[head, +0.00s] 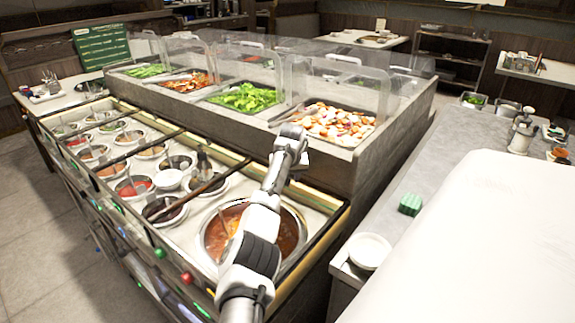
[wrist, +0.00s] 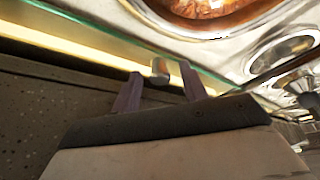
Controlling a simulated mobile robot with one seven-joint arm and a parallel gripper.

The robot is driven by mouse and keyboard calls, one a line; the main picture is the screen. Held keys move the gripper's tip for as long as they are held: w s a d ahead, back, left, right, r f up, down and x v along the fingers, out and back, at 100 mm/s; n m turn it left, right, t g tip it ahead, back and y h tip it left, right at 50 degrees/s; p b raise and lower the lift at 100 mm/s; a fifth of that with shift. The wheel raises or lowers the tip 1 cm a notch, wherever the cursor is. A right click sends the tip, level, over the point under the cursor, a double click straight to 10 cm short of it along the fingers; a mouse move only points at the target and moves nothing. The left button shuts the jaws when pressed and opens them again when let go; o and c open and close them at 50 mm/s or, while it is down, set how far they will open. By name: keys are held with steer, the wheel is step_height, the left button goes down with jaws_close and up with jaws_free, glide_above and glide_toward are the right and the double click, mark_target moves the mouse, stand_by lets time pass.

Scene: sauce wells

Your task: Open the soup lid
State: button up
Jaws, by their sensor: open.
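The soup well (head: 218,238) is a round metal-rimmed pot of orange-red soup at the near right end of the sauce counter; my arm crosses over part of it. It also shows at the top of the wrist view (wrist: 205,8). A clear pane with a greenish edge (wrist: 85,27) runs in front of it, perhaps the lid. A small metal knob (wrist: 160,66) is at that edge. My gripper (wrist: 161,76) is open, its two dark fingers on either side of the knob. I cannot tell whether they touch it.
Several sauce bowls (head: 133,187) fill the counter to the left, with a dark stick-like handle (head: 190,197) across it. Clear guards (head: 360,85) cover the salad trays behind. A grey counter (head: 440,165) with a white bowl (head: 369,250) stands right.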

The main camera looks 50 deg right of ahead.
steer(key=b+v, duration=0.4)
steer(key=v, duration=1)
steer(key=shift+f, duration=0.1)
